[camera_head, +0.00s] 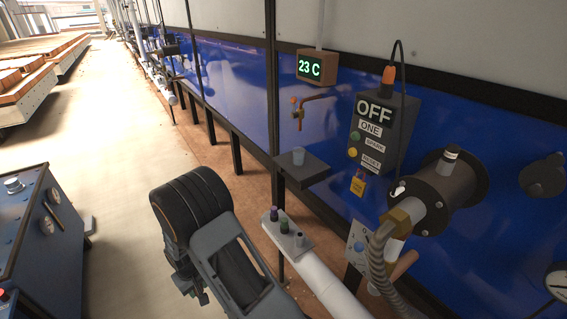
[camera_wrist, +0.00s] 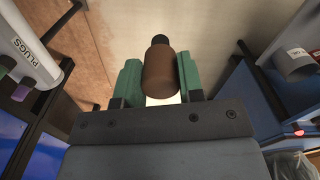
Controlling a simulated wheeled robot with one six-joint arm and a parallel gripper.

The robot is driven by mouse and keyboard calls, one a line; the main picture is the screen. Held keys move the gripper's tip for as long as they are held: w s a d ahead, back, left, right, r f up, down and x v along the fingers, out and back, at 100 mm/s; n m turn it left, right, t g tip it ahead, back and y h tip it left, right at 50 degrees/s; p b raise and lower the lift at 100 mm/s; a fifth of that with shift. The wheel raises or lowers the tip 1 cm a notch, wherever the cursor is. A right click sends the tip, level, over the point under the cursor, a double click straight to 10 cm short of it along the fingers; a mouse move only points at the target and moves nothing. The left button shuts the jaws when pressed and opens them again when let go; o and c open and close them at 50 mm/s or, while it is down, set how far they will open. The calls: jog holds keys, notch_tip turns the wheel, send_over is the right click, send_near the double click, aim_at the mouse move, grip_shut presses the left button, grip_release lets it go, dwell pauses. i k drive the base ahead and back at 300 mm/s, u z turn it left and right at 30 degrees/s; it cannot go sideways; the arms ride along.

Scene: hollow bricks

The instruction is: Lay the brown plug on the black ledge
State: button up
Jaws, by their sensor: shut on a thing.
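The brown plug (camera_wrist: 160,73), with a black tip, sits between the two green fingers of my gripper (camera_wrist: 158,78) in the wrist view. My gripper is shut on its sides and holds it clear of the floor. My arm fills the lower middle of the head view, left of and nearer than the ledge. It hides my gripper and the plug there.
A plug holder (camera_head: 284,233) with several plugs sits on a white pipe (camera_head: 318,277) below the ledge. A tap (camera_head: 300,110) and temperature display (camera_head: 316,67) are above it. A control box (camera_head: 380,130) and hose (camera_head: 380,262) are at right. A blue cabinet (camera_head: 45,235) is at left.

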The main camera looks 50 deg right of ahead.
aim_at(304, 172)
jog(key=i, duration=0.75)
jog(key=z, duration=1.75)
